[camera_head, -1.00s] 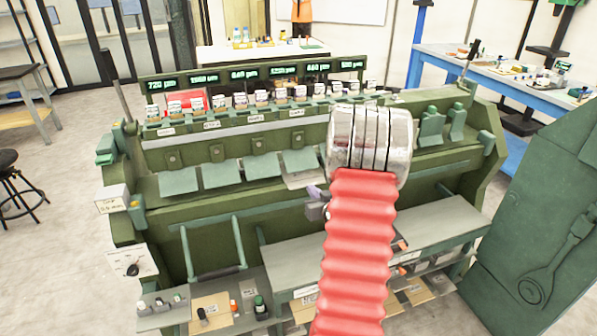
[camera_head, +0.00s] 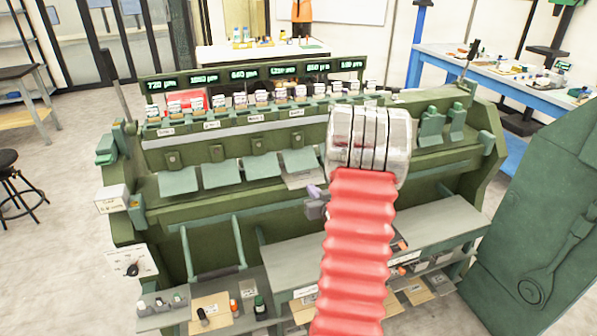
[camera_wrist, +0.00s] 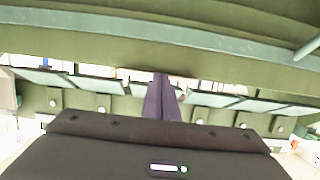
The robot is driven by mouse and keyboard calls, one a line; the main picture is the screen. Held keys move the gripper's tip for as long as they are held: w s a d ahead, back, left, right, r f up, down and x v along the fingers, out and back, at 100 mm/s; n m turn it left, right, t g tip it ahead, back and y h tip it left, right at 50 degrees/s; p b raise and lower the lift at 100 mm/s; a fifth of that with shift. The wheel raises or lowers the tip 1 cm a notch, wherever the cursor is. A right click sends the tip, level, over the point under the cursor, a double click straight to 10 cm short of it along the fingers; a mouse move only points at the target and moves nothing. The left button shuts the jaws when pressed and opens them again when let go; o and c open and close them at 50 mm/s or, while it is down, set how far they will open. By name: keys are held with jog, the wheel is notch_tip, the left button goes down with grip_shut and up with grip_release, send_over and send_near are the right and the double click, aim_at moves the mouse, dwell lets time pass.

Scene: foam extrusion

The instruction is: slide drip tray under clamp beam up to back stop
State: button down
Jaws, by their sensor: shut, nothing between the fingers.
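A pale grey plate (camera_head: 304,181), which looks like the drip tray, shows at the fourth green flap (camera_head: 299,161) on the machine's front. My arm hides its right side. The long green beam with a pale strip (camera_head: 235,131) above the flaps may be the clamp beam. I cannot make out the back stop. My gripper (camera_head: 315,193) is just in front of and below the plate; I cannot tell if it touches. In the wrist view, its purple fingers (camera_wrist: 161,97) are shut together with nothing between them, and a green beam (camera_wrist: 150,55) crosses above them.
My red sleeved arm covers the machine's middle right. Lower shelves (camera_head: 425,227) and a green bar handle (camera_head: 214,272) stand below the flaps. Small bottles (camera_head: 260,304) sit at lower left. A large green panel (camera_head: 545,215) stands at right.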

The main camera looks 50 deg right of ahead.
jog(key=shift+w+d, duration=0.3)
jog(key=shift+w, duration=0.25)
dwell(0.7)
jog(key=shift+s, duration=0.15)
jog(key=shift+v, duration=2.9)
